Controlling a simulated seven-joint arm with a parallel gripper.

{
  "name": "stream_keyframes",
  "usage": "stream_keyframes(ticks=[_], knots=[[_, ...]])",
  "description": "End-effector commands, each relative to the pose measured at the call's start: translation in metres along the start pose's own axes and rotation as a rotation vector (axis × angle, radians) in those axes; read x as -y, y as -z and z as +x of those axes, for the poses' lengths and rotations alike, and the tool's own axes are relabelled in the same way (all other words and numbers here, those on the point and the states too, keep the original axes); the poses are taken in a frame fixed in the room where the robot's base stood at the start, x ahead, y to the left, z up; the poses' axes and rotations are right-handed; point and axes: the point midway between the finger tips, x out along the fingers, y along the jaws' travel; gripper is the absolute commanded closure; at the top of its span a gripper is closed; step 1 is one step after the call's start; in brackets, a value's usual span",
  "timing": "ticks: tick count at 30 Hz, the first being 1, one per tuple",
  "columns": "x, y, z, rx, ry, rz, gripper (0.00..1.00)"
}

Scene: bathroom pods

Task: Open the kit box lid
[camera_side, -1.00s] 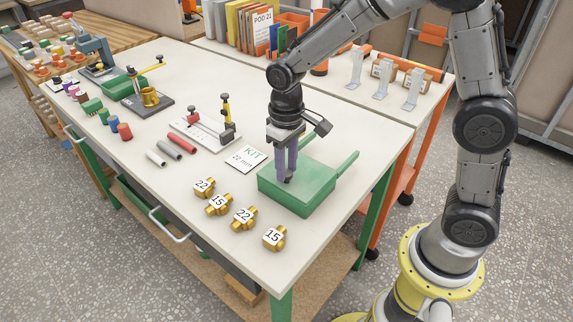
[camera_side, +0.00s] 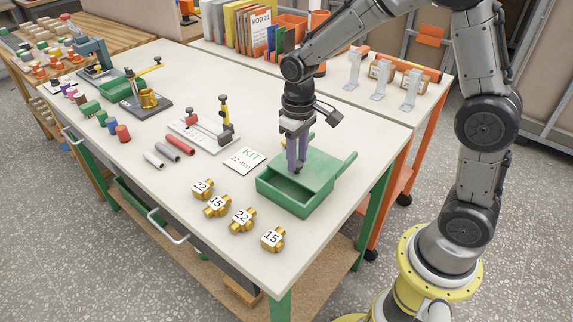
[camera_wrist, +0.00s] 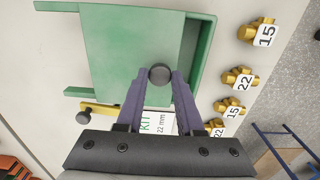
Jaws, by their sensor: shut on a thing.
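The green kit box (camera_side: 287,200) stands near the table's right front edge. Its flat green lid (camera_side: 317,168) is slid partway toward the back, leaving a gap into the box at the front left side. My gripper (camera_side: 297,168) is above the lid, its purple fingers shut on the lid's dark round knob. In the wrist view the knob (camera_wrist: 159,74) sits between my fingertips, on the green lid (camera_wrist: 130,45). The open strip of the box (camera_wrist: 203,60) shows along one side. The inside is mostly hidden; no contents can be made out.
Several brass fittings marked 22 and 15 (camera_side: 243,219) lie in front of the box. A KIT card (camera_side: 244,161) lies to its left, with pipe pieces (camera_side: 179,145) and a jig (camera_side: 205,133) beyond. Bare table lies behind the box.

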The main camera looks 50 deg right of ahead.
Motion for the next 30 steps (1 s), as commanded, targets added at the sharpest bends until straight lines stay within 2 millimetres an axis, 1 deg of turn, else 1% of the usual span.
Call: stream_keyframes(ticks=[1, 3, 6, 9, 13, 20, 21, 26, 30], knots=[[-0.015, 0.001, -0.002, -0.006, 0.0, 0.01, 1.0], [-0.031, 0.002, -0.002, -0.007, -0.001, 0.009, 1.0], [-0.049, 0.001, -0.002, -0.006, -0.001, 0.008, 1.0], [-0.061, 0.002, -0.002, -0.008, -0.001, 0.005, 1.0], [-0.066, 0.002, -0.002, -0.008, -0.001, 0.001, 1.0], [-0.065, 0.002, -0.002, -0.009, -0.001, 0.0, 1.0], [-0.065, 0.002, -0.002, -0.009, -0.001, 0.0, 0.62], [-0.065, 0.001, -0.002, -0.007, -0.001, 0.0, 0.33], [-0.065, 0.001, -0.001, -0.004, -0.001, 0.0, 0.33]])
